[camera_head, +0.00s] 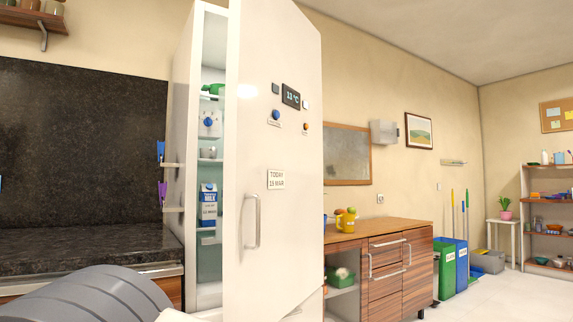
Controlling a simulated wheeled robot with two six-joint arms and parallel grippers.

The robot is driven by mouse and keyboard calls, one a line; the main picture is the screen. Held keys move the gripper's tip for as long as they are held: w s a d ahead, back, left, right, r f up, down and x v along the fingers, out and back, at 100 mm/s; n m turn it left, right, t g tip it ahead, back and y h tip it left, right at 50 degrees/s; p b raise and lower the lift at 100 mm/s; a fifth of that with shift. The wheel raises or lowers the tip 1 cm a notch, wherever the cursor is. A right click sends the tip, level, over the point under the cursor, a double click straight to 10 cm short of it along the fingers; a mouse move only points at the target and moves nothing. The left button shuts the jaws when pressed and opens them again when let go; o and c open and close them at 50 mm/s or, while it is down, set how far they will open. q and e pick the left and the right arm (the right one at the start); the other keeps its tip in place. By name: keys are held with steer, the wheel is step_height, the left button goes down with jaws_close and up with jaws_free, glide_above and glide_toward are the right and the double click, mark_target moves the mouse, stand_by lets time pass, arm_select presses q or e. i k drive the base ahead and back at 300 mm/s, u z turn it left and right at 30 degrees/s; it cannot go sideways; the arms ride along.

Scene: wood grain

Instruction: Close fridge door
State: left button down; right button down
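The white fridge door (275,140) stands ajar. Its free edge is on the left, swung out towards me, leaving a tall narrow gap. A vertical metal handle (250,221) is on the door's outer face near that edge. Through the gap the fridge interior (213,75) shows shelves with a blue and white milk carton (208,204) and a green item (213,89). The rest of the interior is hidden behind the door. Part of my own arm shows at the bottom left, but neither gripper is in view.
A dark stone counter (80,245) adjoins the fridge on the left. A wooden cabinet (385,270) stands right of it, with green (444,268) and blue (461,262) bins beyond. The pale floor (510,300) at the lower right is clear.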

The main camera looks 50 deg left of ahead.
mark_target(273, 216)
steer(key=i, duration=0.9)
steer(key=u, duration=1.45)
